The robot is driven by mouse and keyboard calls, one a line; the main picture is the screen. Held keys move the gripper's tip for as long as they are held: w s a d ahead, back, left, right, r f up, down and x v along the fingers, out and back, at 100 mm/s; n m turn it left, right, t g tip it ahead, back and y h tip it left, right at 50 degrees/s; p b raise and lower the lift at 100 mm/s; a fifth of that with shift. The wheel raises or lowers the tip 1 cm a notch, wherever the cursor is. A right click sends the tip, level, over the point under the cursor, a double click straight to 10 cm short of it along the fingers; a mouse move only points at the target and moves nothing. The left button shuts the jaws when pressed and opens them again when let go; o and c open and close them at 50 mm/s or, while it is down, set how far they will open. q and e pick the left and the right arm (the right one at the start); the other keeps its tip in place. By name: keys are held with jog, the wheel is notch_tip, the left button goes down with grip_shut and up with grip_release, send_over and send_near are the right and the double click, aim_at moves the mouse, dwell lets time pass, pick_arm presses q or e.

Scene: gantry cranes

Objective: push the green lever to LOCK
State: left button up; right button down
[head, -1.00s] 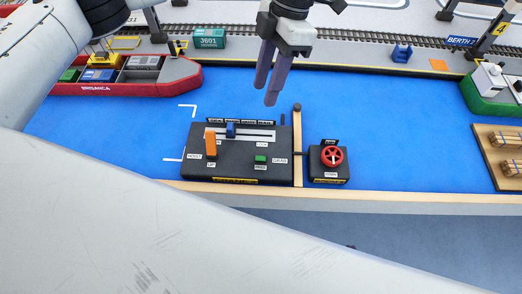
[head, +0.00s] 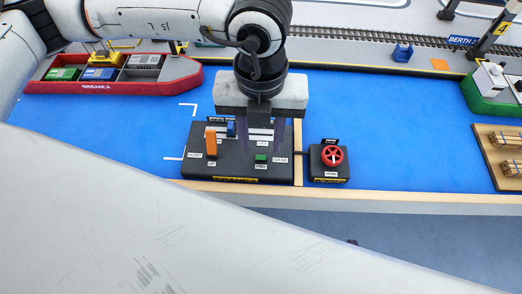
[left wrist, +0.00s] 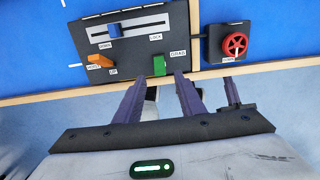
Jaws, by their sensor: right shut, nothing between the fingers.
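The green lever (head: 260,158) stands low on the right part of the black control panel (head: 228,172). In the head view it is just above its lower label, with the LOCK label on the far side. It also shows in the left wrist view (left wrist: 173,70), close past the fingertips. My left gripper (head: 260,145) hangs over the panel, its purple fingers apart with nothing seen held. In the left wrist view its fingertips (left wrist: 160,80) are near the lever; contact cannot be told. My right gripper (left wrist: 231,92) is shut, low at the right in the left wrist view.
An orange lever (head: 211,146) and a blue slider (head: 231,129) are on the panel's left part. A red wheel (head: 332,156) on a black box stands to the right, past a wooden strip.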

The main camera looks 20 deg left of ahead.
aim_at(261, 157)
pick_arm(q)
notch_tip(261, 157, down, 6)
jog(key=shift+f, duration=0.15)
jog(key=shift+c, duration=0.4)
grip_shut()
